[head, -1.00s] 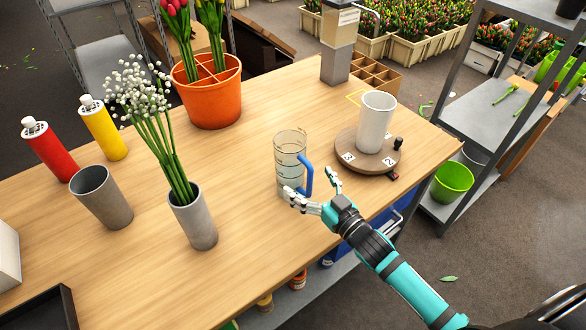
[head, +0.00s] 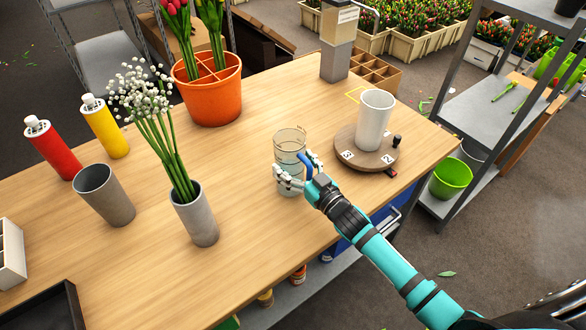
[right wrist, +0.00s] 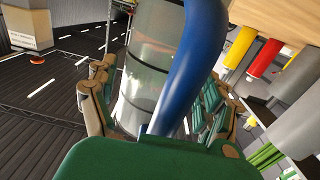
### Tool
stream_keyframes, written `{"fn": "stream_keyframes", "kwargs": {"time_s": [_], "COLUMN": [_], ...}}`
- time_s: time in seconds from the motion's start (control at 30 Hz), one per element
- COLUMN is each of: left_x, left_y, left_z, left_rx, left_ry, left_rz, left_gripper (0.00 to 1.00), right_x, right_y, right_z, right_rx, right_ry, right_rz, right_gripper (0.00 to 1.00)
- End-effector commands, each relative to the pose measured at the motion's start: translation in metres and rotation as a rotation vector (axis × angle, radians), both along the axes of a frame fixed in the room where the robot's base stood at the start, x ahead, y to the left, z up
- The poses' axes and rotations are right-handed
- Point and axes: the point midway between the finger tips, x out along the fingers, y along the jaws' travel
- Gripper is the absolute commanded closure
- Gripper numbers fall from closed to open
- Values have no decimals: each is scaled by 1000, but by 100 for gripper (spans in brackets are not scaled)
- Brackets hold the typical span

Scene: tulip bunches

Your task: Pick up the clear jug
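The clear jug (head: 289,146) stands upright on the wooden table, with dark marks on its wall and a blue handle (head: 305,168) facing my right gripper. My right gripper (head: 299,170) is at the jug's handle side, with its fingers open on either side. In the right wrist view, the jug (right wrist: 150,75) and its large blue handle (right wrist: 190,60) lie between the spread fingers (right wrist: 160,105). The handle hides part of the right-hand fingers, so I cannot tell whether they touch the jug. My left gripper is not in view.
A round wooden turntable (head: 345,152) with a white cup (head: 374,120) stands close to the jug's right. A grey vase of white flowers (head: 197,218) stands to its left. An orange pot of tulips (head: 212,95) is behind. Table in front of the jug is clear.

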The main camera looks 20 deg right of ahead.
Motion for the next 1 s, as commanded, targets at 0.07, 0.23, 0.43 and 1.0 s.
{"fn": "stream_keyframes", "kwargs": {"time_s": [0.07,0.23,0.43,1.0], "left_x": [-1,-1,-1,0], "left_y": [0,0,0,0], "left_z": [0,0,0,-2], "left_rx": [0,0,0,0], "left_ry": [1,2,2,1], "left_rz": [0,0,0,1], "left_gripper": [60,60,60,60], "right_x": [0,0,0,0], "right_y": [0,0,0,0], "right_z": [0,0,0,21], "right_rx": [0,0,0,0], "right_ry": [0,0,0,-6], "right_rz": [0,0,0,2], "right_gripper": [31,53,79,85]}}
